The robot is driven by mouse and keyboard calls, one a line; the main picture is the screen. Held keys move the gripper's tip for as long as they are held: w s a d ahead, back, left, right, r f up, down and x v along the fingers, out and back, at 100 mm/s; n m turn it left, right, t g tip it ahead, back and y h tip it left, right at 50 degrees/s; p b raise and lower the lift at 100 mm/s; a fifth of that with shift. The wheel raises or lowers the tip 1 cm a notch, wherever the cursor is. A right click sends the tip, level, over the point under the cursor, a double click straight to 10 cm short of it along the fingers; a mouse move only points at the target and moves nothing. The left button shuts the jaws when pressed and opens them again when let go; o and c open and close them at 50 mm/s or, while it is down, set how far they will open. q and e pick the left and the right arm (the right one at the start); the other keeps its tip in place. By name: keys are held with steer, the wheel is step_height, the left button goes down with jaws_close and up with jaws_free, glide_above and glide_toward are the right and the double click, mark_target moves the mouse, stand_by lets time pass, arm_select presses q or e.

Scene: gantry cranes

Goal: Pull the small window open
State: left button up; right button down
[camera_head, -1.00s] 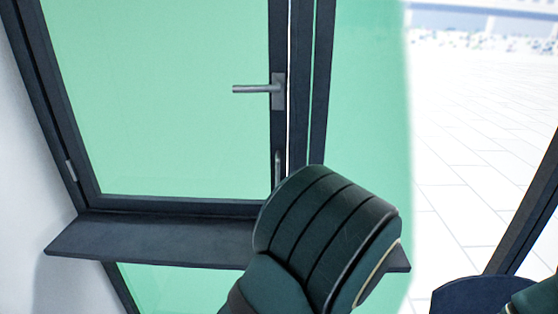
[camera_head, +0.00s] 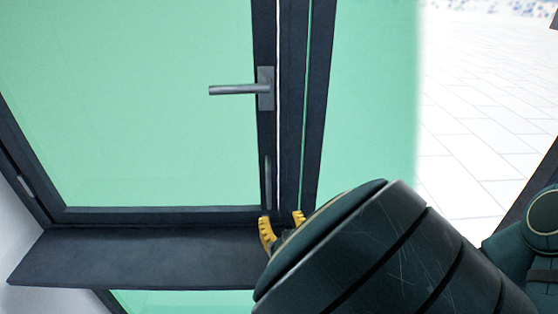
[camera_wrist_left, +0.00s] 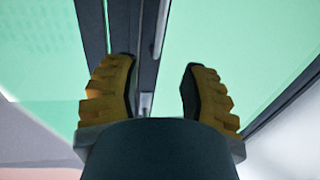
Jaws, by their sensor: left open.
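The small window (camera_head: 130,110) has green-tinted glass in a dark frame. Its lever handle (camera_head: 240,89) points left, level, on the right stile. Below it a slim upright pull bar (camera_head: 267,182) sits on the same stile. A thin bright line runs between this stile and the post beside it. My left gripper (camera_head: 282,226) is open and empty, its yellow fingertips just below the pull bar, near the sill. In the left wrist view its fingers (camera_wrist_left: 158,95) stand apart, with dark frame and a small pale metal piece between them. My right gripper is out of view.
A dark sill (camera_head: 130,258) juts out under the window. A fixed green pane (camera_head: 370,90) and pale paved ground (camera_head: 480,110) lie to the right. A hinge (camera_head: 25,185) shows on the window's left side.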

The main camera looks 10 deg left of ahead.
mark_target(269, 185)
arm_select(q)
steer(key=x, duration=1.3)
jaws_close()
